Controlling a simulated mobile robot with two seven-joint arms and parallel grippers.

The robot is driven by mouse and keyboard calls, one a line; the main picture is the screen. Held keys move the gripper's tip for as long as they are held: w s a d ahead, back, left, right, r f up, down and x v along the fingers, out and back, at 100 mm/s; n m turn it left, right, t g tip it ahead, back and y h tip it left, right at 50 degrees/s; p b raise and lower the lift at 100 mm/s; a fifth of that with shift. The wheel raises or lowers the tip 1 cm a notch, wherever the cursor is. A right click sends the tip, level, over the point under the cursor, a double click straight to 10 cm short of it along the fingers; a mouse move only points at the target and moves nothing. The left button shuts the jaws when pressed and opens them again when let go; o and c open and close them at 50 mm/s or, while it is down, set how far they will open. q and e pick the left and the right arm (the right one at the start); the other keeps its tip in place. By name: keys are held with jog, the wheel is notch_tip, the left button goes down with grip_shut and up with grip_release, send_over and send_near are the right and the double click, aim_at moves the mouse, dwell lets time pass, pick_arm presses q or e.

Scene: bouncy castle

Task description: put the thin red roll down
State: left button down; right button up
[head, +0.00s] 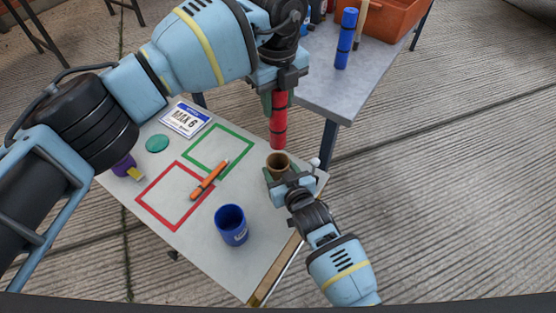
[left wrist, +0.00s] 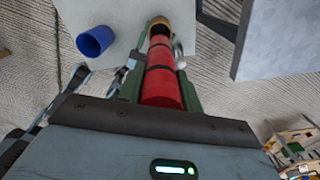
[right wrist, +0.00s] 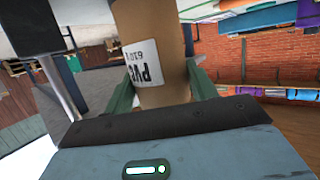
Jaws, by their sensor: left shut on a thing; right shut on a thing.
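The thin red roll (head: 279,128) with dark bands is upright in my left gripper (head: 277,94), which is shut on it. In the left wrist view the roll (left wrist: 161,86) runs away from the jaws toward the brown cardboard tube (left wrist: 160,24). My right gripper (head: 279,174) is shut on that brown tube (head: 278,160) near the table's right corner. The tube's open end faces up, just below the roll's lower end in the head view. In the right wrist view the tube (right wrist: 152,25) bears a white printed label. I cannot tell the exact gap between roll and tube.
The light work table (head: 190,240) has a red square outline (head: 160,222) and a green one (head: 240,139). A grey table (head: 335,95) holds a blue roll (head: 346,40) and orange crate (head: 385,15).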

aim_at(277, 121)
pick_arm(q)
jog(key=shift+f, duration=0.1)
notch_tip(277, 121, down, 18)
jog(key=shift+r, duration=0.1)
dwell(0.6)
jog(key=c, duration=0.9)
grip_release()
jog(key=shift+c, duration=0.2)
notch_tip(277, 121, up, 12)
jog(key=shift+r, duration=0.1)
